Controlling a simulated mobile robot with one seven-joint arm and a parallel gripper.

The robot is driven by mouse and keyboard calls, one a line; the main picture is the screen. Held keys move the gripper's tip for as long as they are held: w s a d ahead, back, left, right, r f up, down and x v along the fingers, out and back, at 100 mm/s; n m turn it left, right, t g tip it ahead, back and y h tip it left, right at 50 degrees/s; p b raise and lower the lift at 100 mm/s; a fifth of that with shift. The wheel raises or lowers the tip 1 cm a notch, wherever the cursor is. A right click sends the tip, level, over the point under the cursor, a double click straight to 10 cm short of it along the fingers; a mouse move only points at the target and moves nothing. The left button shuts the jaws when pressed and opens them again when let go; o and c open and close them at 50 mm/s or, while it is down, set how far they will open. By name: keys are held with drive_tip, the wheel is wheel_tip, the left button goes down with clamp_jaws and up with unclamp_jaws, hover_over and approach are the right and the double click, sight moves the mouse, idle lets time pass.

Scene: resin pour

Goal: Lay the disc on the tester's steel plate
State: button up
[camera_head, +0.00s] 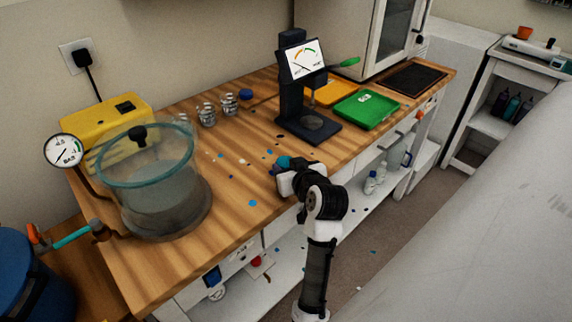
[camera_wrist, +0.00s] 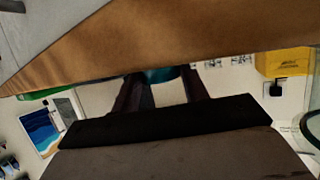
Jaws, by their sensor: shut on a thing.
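The tester (camera_head: 292,97) is a dark stand with a tilted dial screen. Its round steel plate (camera_head: 312,122) sits low on the base and looks bare. My gripper (camera_head: 280,169) is at the bench's front edge, in front and to the left of the plate, apart from the tester. It is shut on a teal piece, apparently the disc (camera_head: 284,161), mostly hidden by the fingers. In the wrist view, a teal sliver of the disc (camera_wrist: 162,75) shows between the two dark fingers of my gripper (camera_wrist: 165,84). The plate is not visible there.
A glass vacuum chamber (camera_head: 155,192) with a gauge (camera_head: 64,151) and a yellow unit (camera_head: 118,125) stand at the left. Clear cups (camera_head: 207,114) stand at the back. Green (camera_head: 366,110) and orange (camera_head: 334,91) trays lie right of the tester. Small coloured specks dot the bench.

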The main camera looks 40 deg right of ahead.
drive_tip(key=shift+r, duration=0.1)
wheel_tip(320, 180, up, 20)
drive_tip(key=b, duration=0.1)
idle(0.4)
drive_tip(key=shift+s+d, duration=0.1)
